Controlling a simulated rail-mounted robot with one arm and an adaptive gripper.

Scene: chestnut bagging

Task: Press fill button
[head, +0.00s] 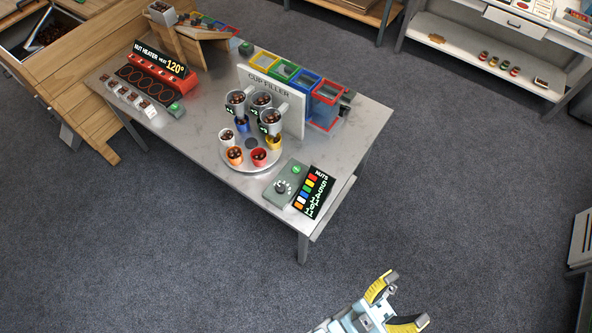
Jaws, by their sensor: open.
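The cup filler (262,110) stands on the metal table, with a round plate of small colored cups in front of its panel. A grey control box (280,192) at the table's near right corner carries a dial (281,187) and a green button (296,170); its lettering is too small to read. Another green button (174,106) sits by the nut heater. My gripper (407,299) is open and empty at the bottom of the view, in front of and apart from the table, below and to the right of the control box.
A black panel with colored bars (311,190) leans beside the control box. The nut heater (160,72) is at the table's left. Colored hoppers (288,70) stand behind the panel. A wooden bench (80,70) is at upper left, a white shelf (440,45) at upper right. Carpet between gripper and table is clear.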

